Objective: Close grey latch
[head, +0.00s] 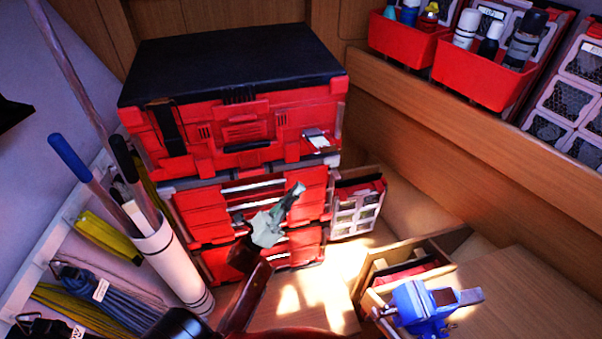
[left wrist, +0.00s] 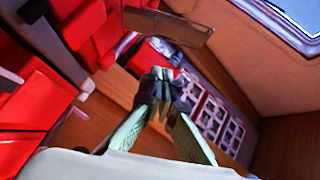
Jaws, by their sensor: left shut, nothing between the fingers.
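The grey latch (head: 318,139) is on the right part of the front of the upper red toolbox (head: 240,130). It stands out from the front, tilted outward, as a pale flap. My left gripper (head: 298,189) is shut and empty, below and a little left of the latch, in front of the red drawers, apart from the latch. In the left wrist view the closed fingertips (left wrist: 162,74) point up the picture. A flat brownish-grey bar (left wrist: 168,26) juts from the red case beyond them; it looks like the latch, but I cannot be sure. My right gripper is not in view.
A black latch (head: 165,125) is on the toolbox's left. Red drawers (head: 205,215) sit below. A white tube (head: 170,255) with poles stands left. A small red organizer (head: 357,207) is beside the drawers. A blue vise (head: 422,306) is at lower right.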

